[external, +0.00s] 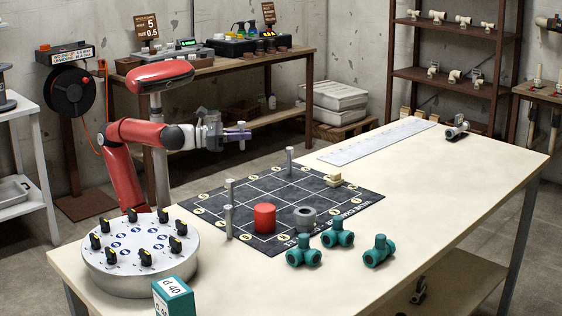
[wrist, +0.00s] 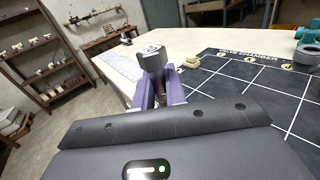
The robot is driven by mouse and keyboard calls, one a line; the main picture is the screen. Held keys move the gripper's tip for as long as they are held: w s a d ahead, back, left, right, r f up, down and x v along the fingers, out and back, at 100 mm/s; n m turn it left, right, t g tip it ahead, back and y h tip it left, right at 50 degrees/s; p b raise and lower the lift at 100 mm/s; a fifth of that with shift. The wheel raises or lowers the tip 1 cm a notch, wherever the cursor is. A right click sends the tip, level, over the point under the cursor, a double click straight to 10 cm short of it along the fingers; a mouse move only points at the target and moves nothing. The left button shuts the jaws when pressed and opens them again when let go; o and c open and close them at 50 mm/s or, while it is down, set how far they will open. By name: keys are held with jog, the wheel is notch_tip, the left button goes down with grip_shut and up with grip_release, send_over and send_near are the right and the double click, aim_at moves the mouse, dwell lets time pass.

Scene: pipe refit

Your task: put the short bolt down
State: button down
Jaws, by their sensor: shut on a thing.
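My gripper (external: 238,135) is at the left end of its reach in the external view, raised above the far left edge of the dark gridded mat (external: 205,199). Its purple fingers are shut on a grey bolt (wrist: 151,58). In the wrist view the bolt's hex head sticks up above the fingers, and much of its shank is hidden between them. The bolt is small in the external view (external: 242,125) and looks roughly upright, clear of the table (external: 445,175). Whether it is the short bolt cannot be told.
Slim grey posts (external: 289,161) stand on the mat. A red cylinder (external: 265,218), a grey ring (external: 304,219) and wooden blocks (external: 333,180) also sit there. Teal tees (external: 338,234) lie in front. A round silver drum with black knobs (external: 140,282) stands at the left.

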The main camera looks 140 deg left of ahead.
jog(key=s+a+f+b, duration=0.2)
jog(key=s+a+f, duration=0.2)
jog(key=s+f, duration=0.4)
jog(key=b, duration=0.3)
send_over(305, 197)
jog(key=s, duration=0.4)
jog(key=shift+s+n+g+y, duration=0.2)
jog(key=shift+n+g+y, duration=0.1)
jog(key=shift+n+g, duration=0.1)
jog(key=w, duration=0.4)
jog(key=shift+w+f, duration=0.2)
jog(key=shift+f, duration=0.15)
jog(key=shift+r, duration=0.1)
jog(key=shift+s, duration=0.1)
